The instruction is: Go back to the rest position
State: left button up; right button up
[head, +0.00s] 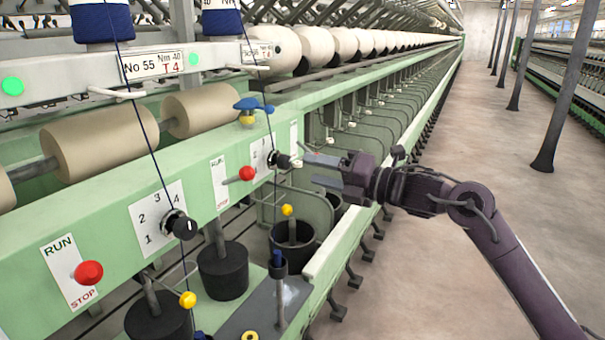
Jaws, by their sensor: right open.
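My right gripper (328,170) is in the middle of the head view, its arm coming in from the lower right. Its two fingers point left and are apart, with nothing between them. The fingertips are close to the right-hand black selector knob (280,161) on the green spinning frame (120,215); I cannot tell whether they touch it. A red-knobbed lever (246,173) stands left of that knob. My left gripper is not in view.
A second black knob (185,227) and a red knob (89,272) sit on the near panel. Yellow-tipped levers (187,299) and dark pots (222,270) stand below. Blue thread runs down the front. Open floor (500,150) with grey posts (562,90) lies to the right.

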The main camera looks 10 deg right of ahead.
jog(key=shift+s+d, duration=0.4)
jog(key=shift+d, duration=0.05)
